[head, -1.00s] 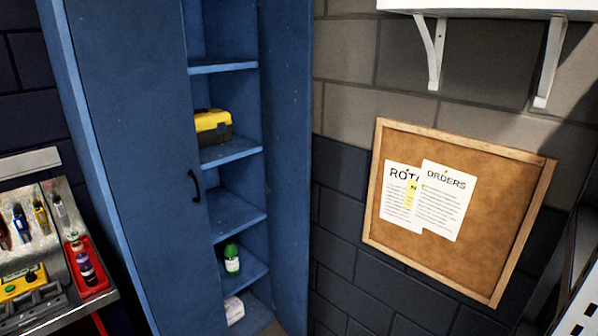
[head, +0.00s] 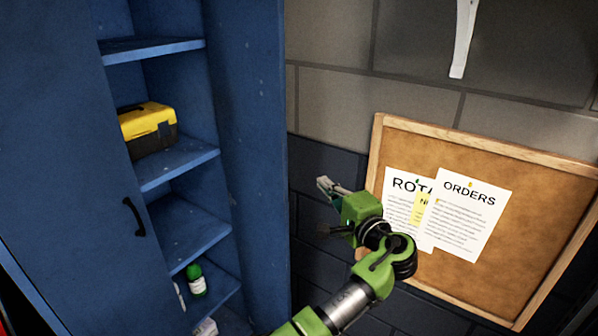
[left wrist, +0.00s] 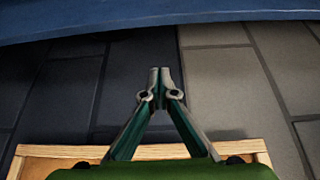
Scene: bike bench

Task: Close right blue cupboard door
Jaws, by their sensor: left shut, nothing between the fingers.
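The blue cupboard (head: 65,150) stands at the left of the head view. Its left door, with a black handle (head: 134,216), looks shut. The right half is uncovered and shows shelves. The right blue door (head: 248,150) appears as a tall panel standing open along the right of the shelves. My left gripper (head: 326,186) is to the right of this panel, in front of the wall, with a gap between them in the picture. In the left wrist view its fingers (left wrist: 160,75) meet at the tips and hold nothing. A blue edge (left wrist: 160,24) crosses the top there. My right gripper is not in view.
A yellow and black toolbox (head: 150,128) and a green bottle (head: 196,280) stand on the shelves. A framed cork board (head: 545,215) with papers hangs on the brick wall behind my left arm. A white bracket (head: 464,40) is above it.

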